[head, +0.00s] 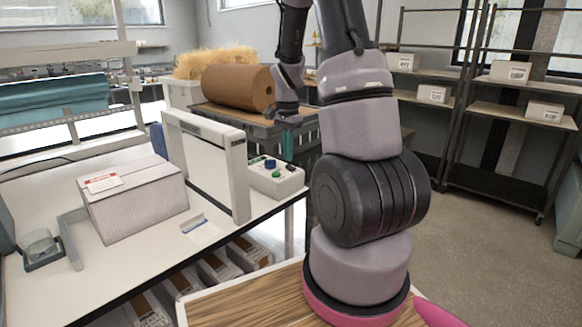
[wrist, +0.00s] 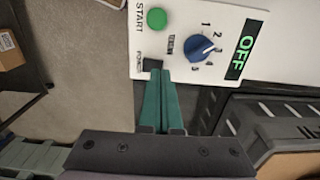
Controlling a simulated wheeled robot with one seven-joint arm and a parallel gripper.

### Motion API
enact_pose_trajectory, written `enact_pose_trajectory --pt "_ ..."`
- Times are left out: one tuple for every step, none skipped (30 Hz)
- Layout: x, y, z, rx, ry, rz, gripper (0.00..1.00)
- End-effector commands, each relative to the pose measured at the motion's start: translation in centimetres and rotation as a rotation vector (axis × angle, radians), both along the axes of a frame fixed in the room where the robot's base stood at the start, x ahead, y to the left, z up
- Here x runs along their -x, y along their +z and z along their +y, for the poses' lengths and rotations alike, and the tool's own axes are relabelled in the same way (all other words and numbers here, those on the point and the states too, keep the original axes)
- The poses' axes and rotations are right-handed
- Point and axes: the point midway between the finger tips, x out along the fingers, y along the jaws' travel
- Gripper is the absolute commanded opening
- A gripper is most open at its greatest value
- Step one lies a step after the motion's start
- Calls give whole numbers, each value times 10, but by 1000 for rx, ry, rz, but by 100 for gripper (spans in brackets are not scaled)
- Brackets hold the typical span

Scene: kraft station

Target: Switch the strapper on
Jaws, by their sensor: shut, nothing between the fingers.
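The strapper (head: 241,178) is a white upright arch on the white table in the head view. Its control box (head: 262,186) stands at its right side. In the wrist view the box's panel (wrist: 185,15) has a green START button (wrist: 157,18), a blue numbered dial (wrist: 200,49), a display (wrist: 247,50) reading OFF and a black POWER switch (wrist: 152,64). My gripper (wrist: 160,73) has green fingers, shut and empty. Their tips are at the lower edge of the POWER switch in the picture; I cannot tell whether they touch. In the head view my gripper (head: 288,150) is above the control box.
A closed carton (head: 140,205) sits on the table left of the strapper, with a small blue-and-white card (head: 194,223) nearby. A brown paper roll (head: 238,88) lies behind the strapper. Dark crates stand beside the control box. Shelves (head: 500,110) with small boxes are at the right.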

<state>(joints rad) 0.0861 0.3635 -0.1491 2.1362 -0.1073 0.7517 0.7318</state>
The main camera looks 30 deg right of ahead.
Motion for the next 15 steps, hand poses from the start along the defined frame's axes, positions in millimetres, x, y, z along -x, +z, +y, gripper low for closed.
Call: enact_pose_trajectory --pt "0 -1 0 0 0 1 0" --pt "0 -2 0 0 0 1 0" --pt "0 -2 0 0 0 1 0" --pt "0 -3 0 0 0 1 0" --pt "0 -3 0 -1 0 1 0" --pt "0 -4 0 -1 0 1 0" --pt "0 -4 0 -1 0 1 0" --pt "0 -5 0 -1 0 1 0" --pt "0 -5 0 -1 0 1 0" --pt "0 -6 0 -1 0 1 0" --pt "0 -6 0 -1 0 1 0" --pt "0 -7 0 -1 0 1 0" --pt "0 -7 0 -1 0 1 0" --pt "0 -8 0 -1 0 1 0" --pt "0 -8 0 -1 0 1 0"
